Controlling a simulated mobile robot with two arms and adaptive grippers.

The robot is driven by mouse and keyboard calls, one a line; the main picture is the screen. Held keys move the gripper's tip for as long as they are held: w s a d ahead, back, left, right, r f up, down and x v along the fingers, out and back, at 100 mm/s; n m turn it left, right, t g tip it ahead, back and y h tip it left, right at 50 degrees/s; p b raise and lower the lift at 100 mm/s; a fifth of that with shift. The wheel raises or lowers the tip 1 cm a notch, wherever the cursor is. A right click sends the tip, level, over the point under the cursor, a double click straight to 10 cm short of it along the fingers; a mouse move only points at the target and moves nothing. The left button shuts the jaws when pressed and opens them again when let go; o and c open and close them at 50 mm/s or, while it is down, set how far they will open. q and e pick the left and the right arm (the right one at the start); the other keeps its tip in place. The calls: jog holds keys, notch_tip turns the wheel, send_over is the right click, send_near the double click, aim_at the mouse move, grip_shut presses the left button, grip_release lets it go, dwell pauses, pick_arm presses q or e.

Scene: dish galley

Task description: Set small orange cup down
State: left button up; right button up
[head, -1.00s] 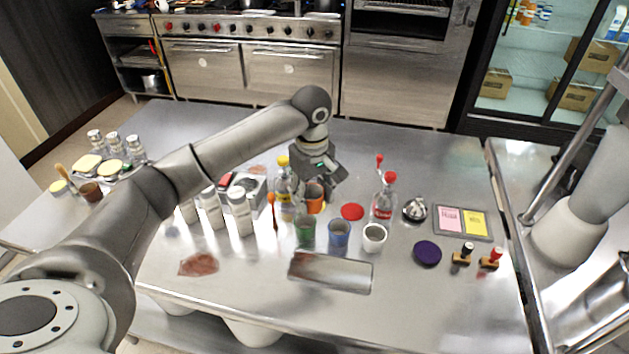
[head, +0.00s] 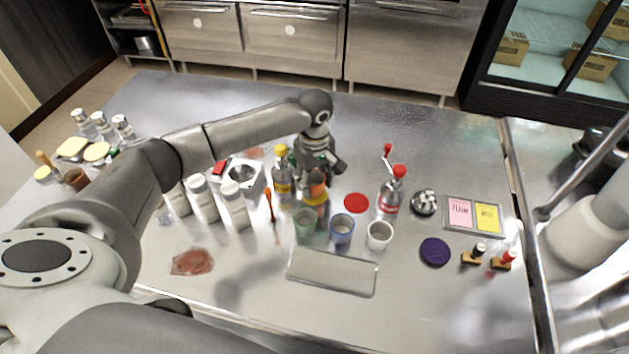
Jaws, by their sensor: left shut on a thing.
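The small orange cup (head: 316,187) is upright among the bottles and cups in the middle of the steel table. My left gripper (head: 318,168) is shut on it from behind and above, and its fingers hide part of it. A yellow-orange patch (head: 317,208) shows just below the cup. I cannot tell whether the cup's base touches anything. My right gripper is not in view.
Green (head: 305,226), blue (head: 342,229) and white (head: 379,236) cups stand close in front. A yellow-capped bottle (head: 283,178) is close on the left. A red disc (head: 356,203) and red-capped bottle (head: 391,195) are right. A grey tray (head: 332,273) lies nearer.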

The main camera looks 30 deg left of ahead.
pick_arm(q)
jog(key=shift+f, duration=0.6)
jog(key=o, duration=0.6)
jog(key=shift+f, duration=0.15)
jog(key=o, duration=0.4)
jog(key=shift+o, duration=0.2)
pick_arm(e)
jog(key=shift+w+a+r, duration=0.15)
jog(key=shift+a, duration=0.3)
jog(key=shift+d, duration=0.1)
